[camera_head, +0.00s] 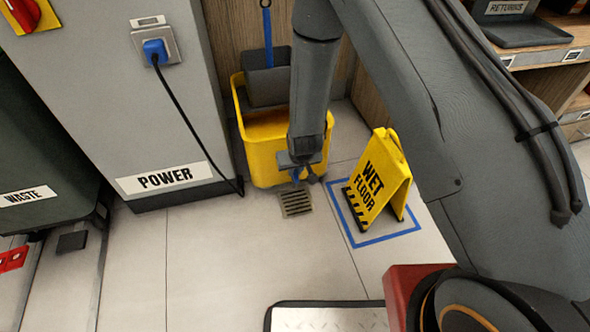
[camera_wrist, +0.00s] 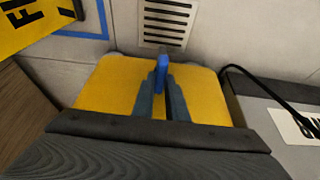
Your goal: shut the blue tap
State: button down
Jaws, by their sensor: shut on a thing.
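The blue tap (camera_wrist: 162,66) shows in the wrist view as a small upright blue piece at the edge of the yellow bucket (camera_wrist: 105,82), beside the floor drain. My gripper (camera_wrist: 163,78) has its two grey fingers closed on either side of it. In the head view my gripper (camera_head: 298,174) points down in front of the yellow bucket (camera_head: 262,160), close above the drain. There, the tap is mostly hidden by my gripper, and I cannot make out its handle angle.
A metal floor drain (camera_head: 296,203) lies below my gripper. A yellow wet floor sign (camera_head: 378,180) stands to the right inside a blue taped square. A grey power cabinet (camera_head: 110,90) with a black cable (camera_head: 190,125) stands left. Open floor lies in front.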

jog(key=shift+r+m+p, duration=0.1)
jog(key=shift+m+p, duration=0.2)
jog(key=shift+p, duration=0.35)
jog(key=m+h+p, duration=0.1)
jog(key=p, duration=0.2)
jog(key=shift+s+a+r+m, duration=0.1)
jog(key=shift+m, duration=0.3)
jog(key=m+h+p, duration=0.1)
jog(key=m+p, duration=0.2)
jog(key=shift+f+p, duration=0.2)
jog(key=shift+p, duration=0.1)
jog(key=c, duration=1.8)
grip_release()
jog(key=shift+o, duration=0.2)
jog(key=shift+b, duration=0.5)
